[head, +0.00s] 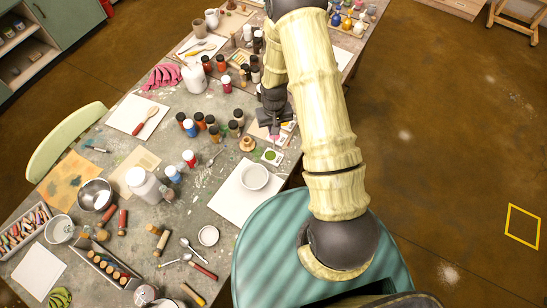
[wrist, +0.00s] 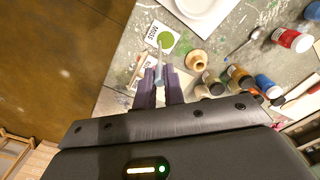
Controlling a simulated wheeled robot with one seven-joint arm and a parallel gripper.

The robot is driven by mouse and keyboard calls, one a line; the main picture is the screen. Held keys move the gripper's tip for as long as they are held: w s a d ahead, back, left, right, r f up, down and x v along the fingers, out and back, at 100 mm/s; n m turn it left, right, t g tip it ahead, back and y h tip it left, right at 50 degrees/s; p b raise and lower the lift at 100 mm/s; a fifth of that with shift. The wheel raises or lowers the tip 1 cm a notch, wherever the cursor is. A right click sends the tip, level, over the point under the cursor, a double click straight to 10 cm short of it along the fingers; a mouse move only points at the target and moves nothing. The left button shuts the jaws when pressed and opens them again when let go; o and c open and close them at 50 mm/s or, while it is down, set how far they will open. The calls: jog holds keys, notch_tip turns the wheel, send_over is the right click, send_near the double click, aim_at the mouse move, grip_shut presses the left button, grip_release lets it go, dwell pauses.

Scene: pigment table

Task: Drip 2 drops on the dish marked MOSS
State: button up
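The dish marked MOSS (wrist: 166,40) shows as a green round patch on a white card with the word MOSS beside it. The head view shows the same green dish (head: 270,156) near the table's right edge. My gripper (wrist: 162,78) has its purple fingers closed around a slim grey-blue dropper (wrist: 160,66). In the head view my gripper (head: 273,133) is just beyond the dish; the dropper is mostly hidden there.
A tan wooden holder (head: 247,144) stands left of the dish. A white bowl (head: 254,176) sits on paper in front. Several paint bottles (wrist: 240,78) crowd the right of the wrist view. Another white card (wrist: 137,70) lies beside my fingers. Bare floor (head: 440,150) lies right of the table.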

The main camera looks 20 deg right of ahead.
jog(key=shift+a, duration=0.1)
jog(key=w+f+b, duration=0.2)
jog(key=f+b, duration=0.1)
jog(key=shift+w+a+f, duration=0.1)
jog(key=shift+a+f, duration=0.1)
jog(key=shift+a, duration=0.2)
jog(key=shift+c, duration=0.3)
dwell(2.8)
jog(key=shift+c, duration=0.2)
dwell(0.7)
dwell(0.4)
